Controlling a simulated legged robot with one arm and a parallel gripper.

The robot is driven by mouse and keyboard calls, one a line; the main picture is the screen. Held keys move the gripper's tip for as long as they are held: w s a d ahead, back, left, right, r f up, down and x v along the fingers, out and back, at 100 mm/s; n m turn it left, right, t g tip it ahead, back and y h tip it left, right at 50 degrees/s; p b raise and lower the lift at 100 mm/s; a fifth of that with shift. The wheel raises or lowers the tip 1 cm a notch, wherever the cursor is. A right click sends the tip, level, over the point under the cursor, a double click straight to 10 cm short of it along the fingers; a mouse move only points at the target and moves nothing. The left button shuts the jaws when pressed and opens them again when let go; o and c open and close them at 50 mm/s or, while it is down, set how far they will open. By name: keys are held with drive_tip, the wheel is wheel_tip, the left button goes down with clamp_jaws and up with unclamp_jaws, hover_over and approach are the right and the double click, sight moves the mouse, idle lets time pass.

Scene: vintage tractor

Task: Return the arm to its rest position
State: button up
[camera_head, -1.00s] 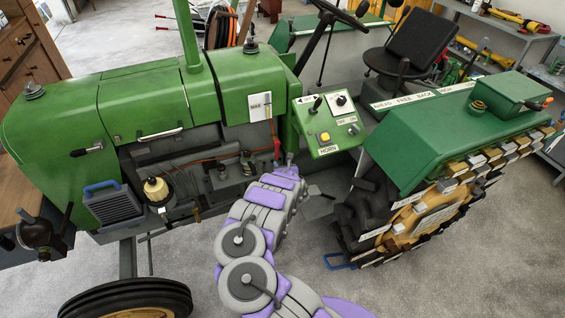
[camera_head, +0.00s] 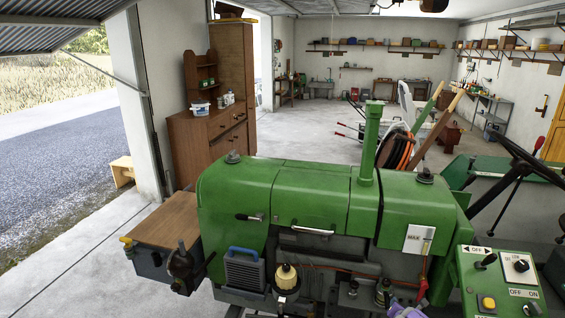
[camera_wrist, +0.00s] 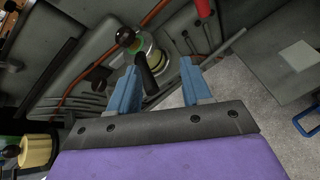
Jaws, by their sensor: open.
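My gripper (camera_wrist: 158,82) shows in the wrist view with its two blue fingers apart, one on each side. A black-handled lever (camera_wrist: 145,74) shows between the fingers; I cannot tell how close it is, and nothing appears gripped. In the head view only a small purple piece of my arm (camera_head: 406,310) shows at the bottom edge, in front of the tractor's engine side. The rest of the arm is out of that view. The green tractor (camera_head: 310,200) fills the lower middle, with its control panel (camera_head: 500,285) at the lower right.
In the wrist view, engine parts and an orange cable lie around the fingers, a yellow-topped part (camera_wrist: 38,152) at lower left. In the head view, a wooden cabinet (camera_head: 205,130) stands behind at left. Concrete floor (camera_head: 75,255) is free at left, beside an open garage door.

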drive_tip(key=w+a+r+m+g+y+b, duration=0.1)
drive_tip(key=a+r+m+y, duration=0.15)
drive_tip(key=a, duration=0.35)
drive_tip(key=w+a+r+m+y, duration=0.1)
drive_tip(key=w+a+r+m, duration=0.15)
drive_tip(key=a, duration=0.35)
drive_tip(key=a+r+m+g+y+b, duration=0.1)
drive_tip(key=a+r, duration=0.2)
drive_tip(key=a, duration=0.4)
drive_tip(key=s+a+r+m+g+y+b, duration=0.1)
drive_tip(key=s+a+r+m+g+y, duration=0.15)
drive_tip(key=s+a+r, duration=0.35)
drive_tip(key=s+a+r+m+g+y+b, duration=0.1)
drive_tip(key=s+a+r+m+b, duration=0.2)
drive_tip(key=a+r, duration=0.45)
drive_tip(key=s+r+m+g+h+b, duration=0.1)
drive_tip(key=s+m, duration=0.6)
drive_tip(key=s, duration=1.6)
drive_tip(key=s+r+m+g+h+b, duration=0.2)
drive_tip(key=s+m+g, duration=0.4)
drive_tip(key=s, duration=1.8)
drive_tip(key=shift+s+d+m+b, duration=0.25)
drive_tip(key=shift+m+b, duration=0.2)
drive_tip(key=shift+m, duration=0.6)
